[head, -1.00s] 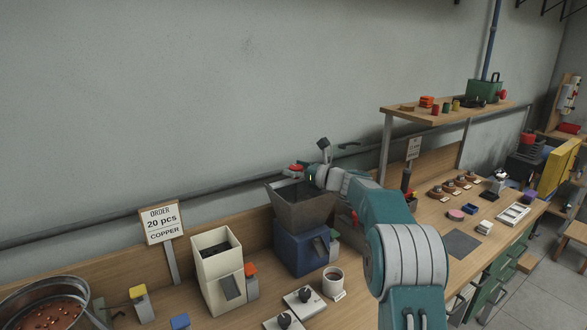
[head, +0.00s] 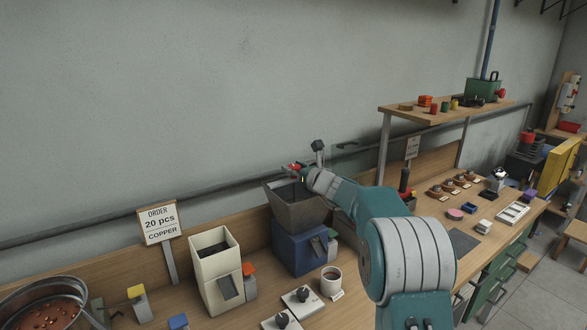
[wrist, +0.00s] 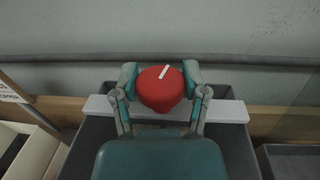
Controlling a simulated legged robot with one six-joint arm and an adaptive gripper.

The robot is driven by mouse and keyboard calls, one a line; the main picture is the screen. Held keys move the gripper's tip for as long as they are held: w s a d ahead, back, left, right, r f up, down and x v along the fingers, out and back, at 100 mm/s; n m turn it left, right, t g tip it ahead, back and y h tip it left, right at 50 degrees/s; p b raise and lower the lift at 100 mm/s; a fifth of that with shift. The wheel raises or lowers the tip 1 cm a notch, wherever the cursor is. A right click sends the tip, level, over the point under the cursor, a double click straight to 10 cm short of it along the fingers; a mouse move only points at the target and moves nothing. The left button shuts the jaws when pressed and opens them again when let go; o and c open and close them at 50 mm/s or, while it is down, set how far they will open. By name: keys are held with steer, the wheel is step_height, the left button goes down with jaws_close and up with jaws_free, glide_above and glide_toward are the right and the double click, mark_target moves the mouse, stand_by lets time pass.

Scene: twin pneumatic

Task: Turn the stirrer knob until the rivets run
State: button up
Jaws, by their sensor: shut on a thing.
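The stirrer knob (wrist: 161,90) is red with a white mark on its top. It sits on a pale bar (wrist: 230,112) across the grey hopper (wrist: 80,150). My gripper (wrist: 160,76) is shut on the knob, one finger on each side. The white mark tilts to the upper right. In the head view the knob is a small red patch (head: 294,167) beside my gripper (head: 301,174), above the hopper (head: 297,212) on a blue base (head: 300,248). The hopper's inside is dark, and I cannot make out rivets there.
A cream hopper (head: 213,262) stands to the left. A pan (head: 20,300) with copper rivets is at lower left. A white mug (head: 331,280) and black knobs on pale plates (head: 302,299) stand in front.

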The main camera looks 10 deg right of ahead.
steer(key=shift+m+t+h, duration=1)
steer(key=shift+m+h, duration=0.8)
steer(key=shift+h, duration=0.8)
steer(key=shift+m+h, duration=0.4)
steer(key=shift+h, duration=0.3)
steer(key=o, duration=1.1)
steer(key=shift+o, duration=0.2)
steer(key=s+d, duration=0.1)
steer(key=s, duration=1)
steer(key=shift+s, duration=0.35)
steer(key=shift+f, duration=0.1)
